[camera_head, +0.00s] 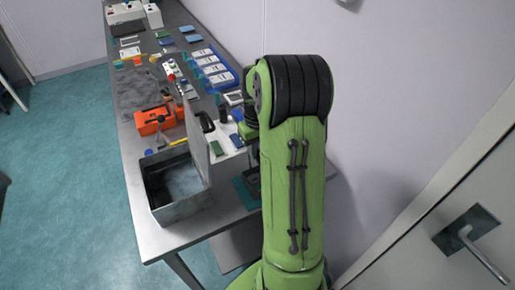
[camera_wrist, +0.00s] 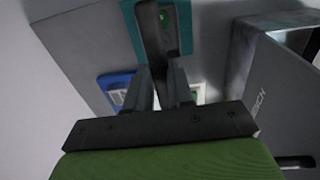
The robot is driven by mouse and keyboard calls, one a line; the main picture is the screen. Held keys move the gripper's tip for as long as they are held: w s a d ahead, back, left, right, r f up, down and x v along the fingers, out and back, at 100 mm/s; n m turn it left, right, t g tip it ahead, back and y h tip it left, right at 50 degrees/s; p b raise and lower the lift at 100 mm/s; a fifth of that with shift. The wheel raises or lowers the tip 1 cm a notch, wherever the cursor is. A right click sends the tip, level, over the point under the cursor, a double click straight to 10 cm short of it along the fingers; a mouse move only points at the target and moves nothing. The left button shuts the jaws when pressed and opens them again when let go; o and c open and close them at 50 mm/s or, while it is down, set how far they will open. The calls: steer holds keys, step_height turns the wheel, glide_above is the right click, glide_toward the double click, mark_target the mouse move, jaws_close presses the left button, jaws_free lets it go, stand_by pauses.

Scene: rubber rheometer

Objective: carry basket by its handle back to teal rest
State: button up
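A dark bar, which looks like the basket's handle (camera_wrist: 152,38), runs between my two fingertips in the wrist view. My gripper (camera_wrist: 160,82) has a finger on each side of it and looks closed on it. The teal rest (camera_wrist: 184,40) is a flat teal patch right behind the bar. In the head view the teal rest (camera_head: 242,192) lies at the table's right edge, partly covered by my arm. A small dark part of the basket (camera_head: 252,178) shows over it. Whether the basket touches the rest cannot be told.
A grey open box (camera_head: 154,207) with a raised lid (camera_head: 195,140) stands left of the rest; it also shows in the wrist view (camera_wrist: 265,30). An orange device (camera_head: 155,120) and blue trays (camera_head: 213,80) lie farther back. The wall and a door are on the right.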

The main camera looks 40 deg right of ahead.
steer(key=o, duration=0.5)
step_height(320, 180, up, 16)
steer(key=p, duration=0.2)
steer(key=shift+f+p, duration=0.1)
steer(key=shift+p, duration=0.2)
steer(key=s+a+r+n+t, duration=0.1)
steer(key=s+a+r, duration=0.15)
steer(key=a, duration=0.55)
steer(key=s+a+t, duration=0.1)
steer(key=s+a, duration=0.3)
steer(key=a, duration=0.1)
steer(key=s+a+f+n+t, duration=0.1)
steer(key=s+a+t, duration=0.1)
steer(key=s+a, duration=0.2)
steer(key=s+a+f+n+t, duration=0.1)
steer(key=s+a, duration=0.4)
steer(key=a, duration=0.1)
steer(key=shift+a+t, duration=0.1)
steer(key=shift+t, duration=0.2)
